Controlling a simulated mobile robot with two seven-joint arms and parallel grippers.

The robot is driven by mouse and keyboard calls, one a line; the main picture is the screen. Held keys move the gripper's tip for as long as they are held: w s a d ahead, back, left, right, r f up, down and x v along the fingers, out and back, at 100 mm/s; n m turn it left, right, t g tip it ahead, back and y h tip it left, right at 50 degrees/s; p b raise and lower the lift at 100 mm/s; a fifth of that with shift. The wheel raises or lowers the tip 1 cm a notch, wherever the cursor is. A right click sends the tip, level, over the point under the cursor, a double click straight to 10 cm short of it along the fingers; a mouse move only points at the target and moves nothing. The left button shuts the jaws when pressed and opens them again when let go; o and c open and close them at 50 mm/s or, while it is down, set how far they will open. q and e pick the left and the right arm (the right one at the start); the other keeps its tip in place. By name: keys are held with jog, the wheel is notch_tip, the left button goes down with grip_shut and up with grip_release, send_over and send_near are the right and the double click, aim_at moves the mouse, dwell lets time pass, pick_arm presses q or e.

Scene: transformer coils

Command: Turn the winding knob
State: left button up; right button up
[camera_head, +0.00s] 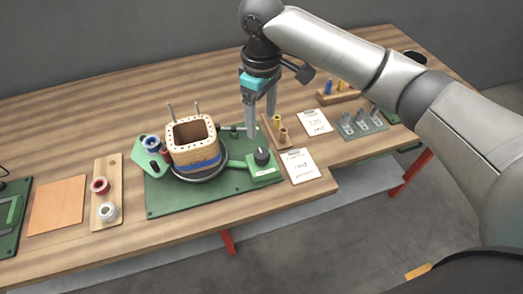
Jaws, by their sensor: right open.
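The winding fixture is a green base plate (160,201) on the wooden table. A square tan coil former (192,147) with a blue band stands on its round dark turntable. A black knob (262,156) sits on a green block at the plate's right end. My right gripper (259,126) comes in from the upper right and points down. It is open, with nothing seen between its fingers, and appears behind and above the knob, apart from it. My left gripper is not in view.
A wooden spool board (109,216) and an orange sheet (57,206) lie to the left. Blue and red spools (153,144) stand beside the coil. A wooden peg holder (274,134), white cards (305,166) and a metal-parts tray (361,131) lie to the right.

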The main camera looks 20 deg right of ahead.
aim_at(262, 153)
notch_tip(262, 153, down, 12)
jog(key=shift+f+b, duration=0.1)
jog(key=shift+b, duration=1.05)
grip_shut()
